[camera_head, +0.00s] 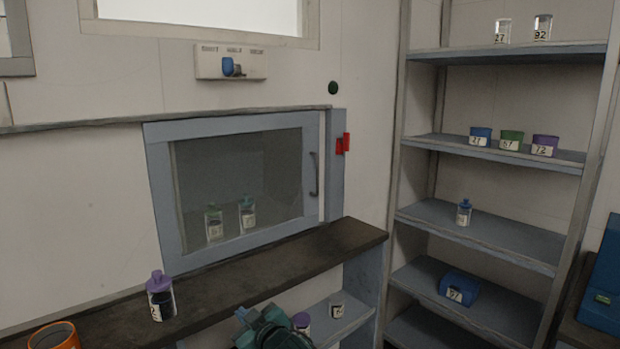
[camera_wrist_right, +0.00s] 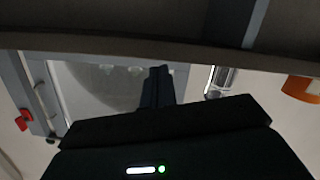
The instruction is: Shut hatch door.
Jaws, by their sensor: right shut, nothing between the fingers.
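The hatch door (camera_head: 160,190) is a blue-grey frame around a dark glass pane, set in the wall above a dark counter. A grey bar handle (camera_head: 314,175) is on its right side. A narrow pale strip shows between the door's right edge and the blue-grey hatch post (camera_head: 336,165), so the door looks slightly ajar. A red latch piece (camera_head: 342,144) sits on the post. My right gripper (camera_head: 241,314) is low, in front of the counter edge, apart from the door. Its fingers (camera_wrist_right: 158,87) are shut and empty in the wrist view. My left gripper is out of view.
A purple-capped bottle (camera_head: 161,297) and an orange container (camera_head: 56,336) stand on the counter (camera_head: 215,270). Two bottles (camera_head: 230,219) show through the glass. A shelf rack (camera_head: 480,150) with jars stands right. A switch panel (camera_head: 230,63) is above the hatch.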

